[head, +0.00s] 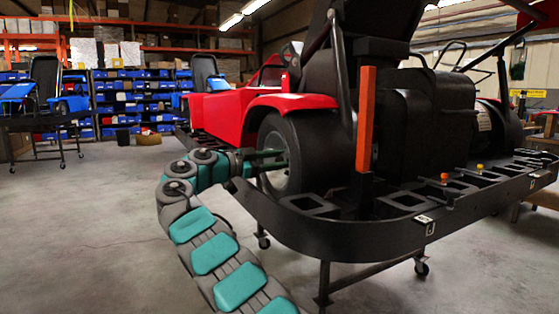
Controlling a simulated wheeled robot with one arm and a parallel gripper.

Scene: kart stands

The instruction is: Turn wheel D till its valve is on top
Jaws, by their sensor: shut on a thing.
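A black-tyred wheel (326,138) shows under the red fender of the kart (292,102). I cannot read any letter on it, so I cannot tell from a mark that it is wheel D. My gripper (272,159) reaches the left side of this wheel, at its hub. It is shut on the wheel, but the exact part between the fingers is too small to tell. The valve cannot be made out, so its position on the rim is not clear.
The kart rests on a black wheeled stand (330,235) with a curved edge close to my arm. An orange post (365,120) rises right of the wheel. Grey floor (90,220) is free at the left. Another stand (45,115) and shelves (140,95) are far back.

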